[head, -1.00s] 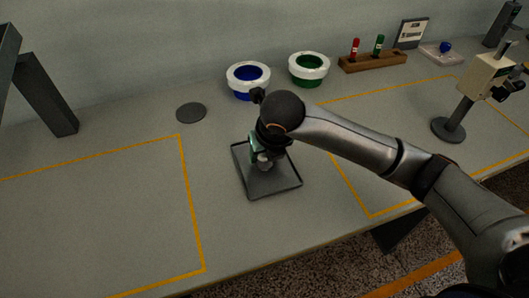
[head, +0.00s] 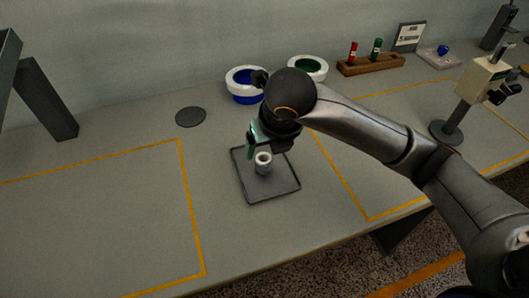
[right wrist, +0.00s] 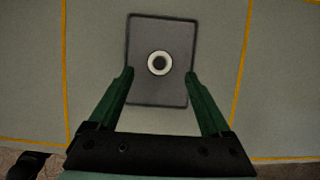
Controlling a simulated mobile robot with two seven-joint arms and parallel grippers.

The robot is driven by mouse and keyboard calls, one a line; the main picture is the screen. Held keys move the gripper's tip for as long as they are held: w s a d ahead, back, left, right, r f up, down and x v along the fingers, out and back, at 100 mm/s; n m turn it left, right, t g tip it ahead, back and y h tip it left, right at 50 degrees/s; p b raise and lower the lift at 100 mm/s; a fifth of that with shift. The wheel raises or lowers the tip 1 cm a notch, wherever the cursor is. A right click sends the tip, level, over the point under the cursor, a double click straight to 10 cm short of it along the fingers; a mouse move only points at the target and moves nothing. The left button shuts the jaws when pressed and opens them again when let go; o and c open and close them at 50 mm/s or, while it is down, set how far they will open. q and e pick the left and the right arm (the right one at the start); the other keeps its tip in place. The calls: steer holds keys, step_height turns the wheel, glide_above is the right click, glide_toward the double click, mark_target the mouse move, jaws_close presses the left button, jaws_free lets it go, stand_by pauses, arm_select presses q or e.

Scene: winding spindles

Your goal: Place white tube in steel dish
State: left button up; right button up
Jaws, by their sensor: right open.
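The white tube (head: 263,162) stands upright in the steel dish (head: 279,190), a shallow dark rectangular tray on the table. In the right wrist view the tube (right wrist: 160,63) shows end-on as a white ring near the middle of the dish (right wrist: 150,118). My right gripper (head: 256,143) is above the dish, open and empty. In the right wrist view its two green fingers (right wrist: 160,73) are spread wide on either side, apart from the tube. My left gripper is not in view.
A blue-and-white bowl (head: 244,93) and a green-and-white bowl (head: 309,68) stand at the back. A wooden rack (head: 371,64) holds a red and a green piece. A grey disc (head: 190,117) lies at left. A stand (head: 453,120) is at right. Orange-outlined areas flank the dish.

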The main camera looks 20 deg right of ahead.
steer(key=v, duration=0.5)
steer(key=shift+r, duration=0.15)
steer(key=shift+s, duration=0.1)
